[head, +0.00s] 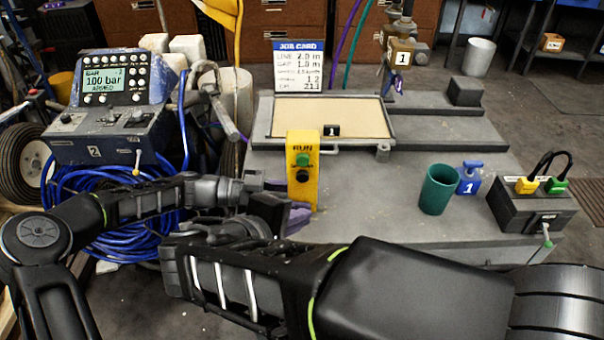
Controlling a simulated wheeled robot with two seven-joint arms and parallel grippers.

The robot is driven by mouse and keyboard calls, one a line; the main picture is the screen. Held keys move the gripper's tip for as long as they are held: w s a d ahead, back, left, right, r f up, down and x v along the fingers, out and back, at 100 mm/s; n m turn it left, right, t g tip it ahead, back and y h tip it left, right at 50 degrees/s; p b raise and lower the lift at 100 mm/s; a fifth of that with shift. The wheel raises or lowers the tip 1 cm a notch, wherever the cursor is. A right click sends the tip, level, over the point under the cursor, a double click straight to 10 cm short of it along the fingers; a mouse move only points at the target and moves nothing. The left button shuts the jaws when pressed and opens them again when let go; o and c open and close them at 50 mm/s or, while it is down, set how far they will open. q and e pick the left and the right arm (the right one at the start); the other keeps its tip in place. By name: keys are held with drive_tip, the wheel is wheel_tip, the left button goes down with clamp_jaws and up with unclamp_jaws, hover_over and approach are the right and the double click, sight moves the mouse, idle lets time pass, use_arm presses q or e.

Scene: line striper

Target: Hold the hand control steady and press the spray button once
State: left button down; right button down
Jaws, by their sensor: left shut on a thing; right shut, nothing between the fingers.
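My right arm crosses in front from the right. My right gripper (296,217) is shut and empty, low beside the control's lower left. Both buttons are uncovered. Whether the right gripper touches the control cannot be told.
A console (110,90) reads 100 bar, ARMED. A job card (299,66) stands behind a framed tan panel (360,116). Blue hose coils lie left.

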use_arm(q)
drive_tip(key=c, duration=0.7)
unclamp_jaws()
drive_tip(key=shift+a, duration=0.1)
drive_tip(key=a, duration=0.8)
drive_tip(key=a+r, duration=0.1)
drive_tip(key=a, duration=0.2)
drive_tip(key=shift+a+r, duration=0.1)
drive_tip(key=shift+a, duration=0.3)
